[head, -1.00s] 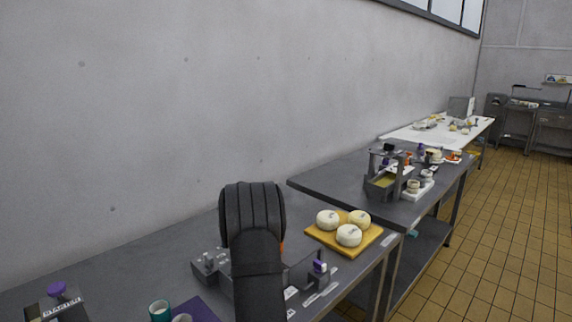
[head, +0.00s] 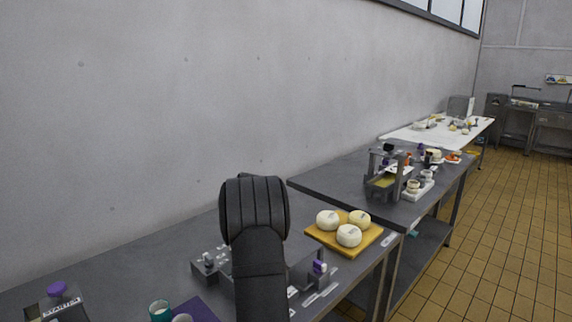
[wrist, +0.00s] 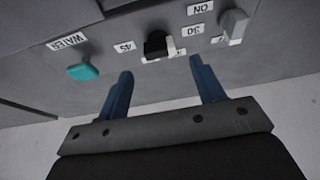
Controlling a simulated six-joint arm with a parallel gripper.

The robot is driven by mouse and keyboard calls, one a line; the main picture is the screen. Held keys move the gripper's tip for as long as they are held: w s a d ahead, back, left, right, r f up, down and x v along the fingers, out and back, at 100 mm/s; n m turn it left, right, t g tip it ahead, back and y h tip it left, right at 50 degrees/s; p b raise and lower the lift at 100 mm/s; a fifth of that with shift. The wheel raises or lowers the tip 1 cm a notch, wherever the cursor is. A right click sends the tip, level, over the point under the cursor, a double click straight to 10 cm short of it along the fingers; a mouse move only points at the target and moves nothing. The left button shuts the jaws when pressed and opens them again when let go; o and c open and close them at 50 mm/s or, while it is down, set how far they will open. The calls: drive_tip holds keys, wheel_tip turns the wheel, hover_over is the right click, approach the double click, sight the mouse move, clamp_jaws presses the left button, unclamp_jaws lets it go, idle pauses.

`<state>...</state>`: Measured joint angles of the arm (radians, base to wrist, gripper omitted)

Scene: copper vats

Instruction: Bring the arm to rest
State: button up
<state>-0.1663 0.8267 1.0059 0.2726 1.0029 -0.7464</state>
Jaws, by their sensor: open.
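My gripper (wrist: 160,90) shows in the wrist view with two blue fingers apart and nothing between them. Beyond the fingers is a grey panel (wrist: 110,65) with a teal knob under a "WATER" label (wrist: 66,41), a black knob (wrist: 158,45) and a light grey knob (wrist: 234,22) near an "ON" label. I cannot tell whether the fingertips touch the panel. In the head view my dark arm stands upright at the bottom middle and hides my gripper and part of the bench behind it.
A wooden board (head: 323,236) with three white cheeses lies on the near grey bench (head: 130,262). A teal cup (head: 160,310) and a purple mat (head: 203,309) are at the front. A second bench (head: 330,182) with a grey stand (head: 381,190) is farther right. The wall is behind.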

drive_tip(key=v, duration=1.2)
drive_tip(key=x, duration=1.7)
drive_tip(key=shift+f, duration=0.25)
drive_tip(key=m+h, duration=0.1)
drive_tip(key=m, duration=0.1)
drive_tip(key=shift+s+a+r+m+t, duration=0.1)
drive_tip(key=shift+m+t, duration=0.2)
drive_tip(key=shift+t, duration=0.1)
drive_tip(key=shift+a+m+t+h, duration=0.15)
drive_tip(key=shift+m+h, duration=0.35)
drive_tip(key=shift+m, duration=0.9)
drive_tip(key=shift+m+t+h, duration=0.15)
drive_tip(key=shift+m+h, duration=0.35)
drive_tip(key=shift+m, duration=0.9)
drive_tip(key=m+h, duration=0.1)
drive_tip(key=m, duration=0.3)
drive_tip(key=shift+h, duration=0.3)
drive_tip(key=shift+a+m+g+h, duration=0.1)
drive_tip(key=shift+m+g+h, duration=0.25)
drive_tip(key=shift+m, duration=0.75)
drive_tip(key=shift+a+m+g+h, duration=0.15)
drive_tip(key=shift+m+h, duration=0.3)
drive_tip(key=shift+m, duration=0.65)
drive_tip(key=shift+d, duration=0.1)
